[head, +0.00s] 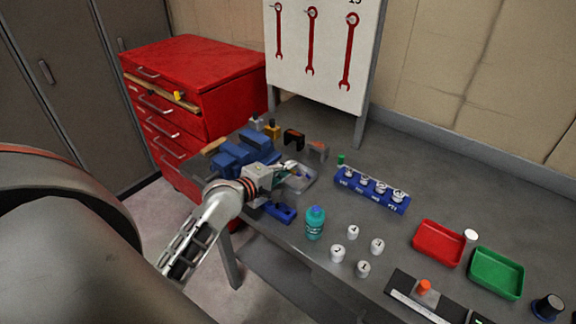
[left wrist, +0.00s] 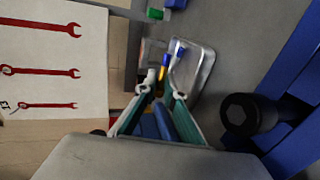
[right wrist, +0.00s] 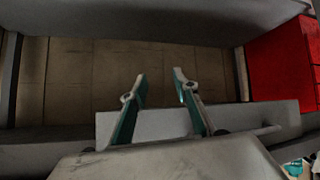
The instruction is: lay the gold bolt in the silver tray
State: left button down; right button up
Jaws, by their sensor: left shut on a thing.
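The silver tray (head: 304,184) lies on the grey bench right of the blue vise; its pale rim also shows in the left wrist view (left wrist: 208,66). My left gripper (head: 290,168) is over the tray's near left part. In the left wrist view its fingers (left wrist: 166,90) are close together, with the gold bolt (left wrist: 163,68) at the tips, seen small and partly hidden. I cannot tell whether the bolt touches the tray. A small blue item (left wrist: 180,52) shows beside it. My right gripper (right wrist: 158,82) has its fingers apart, with nothing between them.
The blue vise (head: 238,152) stands close to my left gripper. A blue socket rack (head: 372,190), a teal bottle (head: 315,223), several white numbered pots (head: 352,232), a red tray (head: 437,243) and a green tray (head: 496,273) stand to the right. A red drawer cabinet (head: 205,75) is behind left.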

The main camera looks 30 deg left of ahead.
pick_arm(q)
jog(key=c, duration=2)
grip_release()
jog(key=shift+c, duration=0.2)
jog(key=shift+f, duration=0.1)
pick_arm(e)
jog(key=shift+s+d+f, duration=0.1)
jog(key=shift+s+d, duration=0.1)
pick_arm(q)
jog(key=shift+s+f, duration=0.1)
jog(key=shift+s, duration=0.05)
jog(key=v, duration=1.2)
jog(key=shift+r, duration=0.3)
pick_arm(e)
jog(key=shift+a, duration=0.1)
